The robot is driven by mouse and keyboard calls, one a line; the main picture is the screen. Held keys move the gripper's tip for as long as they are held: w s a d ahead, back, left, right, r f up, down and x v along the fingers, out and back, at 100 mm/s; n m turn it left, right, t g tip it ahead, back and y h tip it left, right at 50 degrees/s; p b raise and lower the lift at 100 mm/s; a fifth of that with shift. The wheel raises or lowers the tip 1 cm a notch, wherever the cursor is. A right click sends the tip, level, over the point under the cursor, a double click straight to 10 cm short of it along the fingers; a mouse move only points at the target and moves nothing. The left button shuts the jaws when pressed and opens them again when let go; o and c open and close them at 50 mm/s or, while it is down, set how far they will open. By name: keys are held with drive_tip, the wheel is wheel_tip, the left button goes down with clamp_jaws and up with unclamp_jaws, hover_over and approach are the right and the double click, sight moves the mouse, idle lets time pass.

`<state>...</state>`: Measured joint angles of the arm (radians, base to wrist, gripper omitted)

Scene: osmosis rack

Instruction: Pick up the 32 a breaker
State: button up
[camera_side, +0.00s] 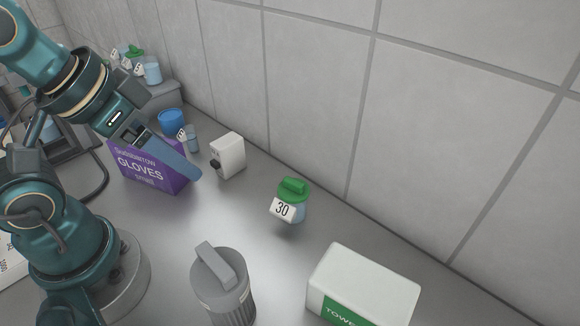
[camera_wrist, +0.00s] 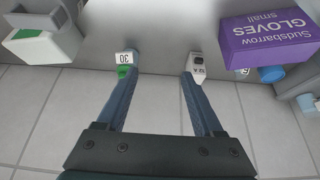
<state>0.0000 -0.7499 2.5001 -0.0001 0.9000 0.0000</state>
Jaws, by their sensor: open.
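The 32 A breaker (camera_side: 228,156) is a small white box with a black switch on its front, standing on the grey counter near the tiled wall. In the wrist view the white breaker (camera_wrist: 197,67) shows its label just beyond the tip of the right finger, which partly covers it. My gripper (camera_side: 196,174) is open and empty, reaching down above the counter to the left of the breaker in the side view. In the wrist view my gripper (camera_wrist: 160,68) has its two blue fingers wide apart, with bare counter between the tips.
A green-lidded jar tagged 30 (camera_side: 292,200) stands right of the breaker. A purple gloves box (camera_side: 150,170) and a blue-lidded container (camera_side: 171,121) are to its left. A grey lidded canister (camera_side: 222,285) and a white towel box (camera_side: 365,285) stand nearer the camera.

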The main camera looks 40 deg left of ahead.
drive_tip(key=o, duration=0.3)
drive_tip(key=shift+r, duration=0.1)
wheel_tip(320, 180, up, 5)
drive_tip(key=m+g+y, duration=0.6)
drive_tip(key=m+y, duration=0.7)
drive_tip(key=m, duration=0.5)
hover_over(232, 147)
wheel_tip(232, 147, down, 17)
drive_tip(key=shift+r, duration=0.2)
drive_tip(key=shift+x, duration=2.55)
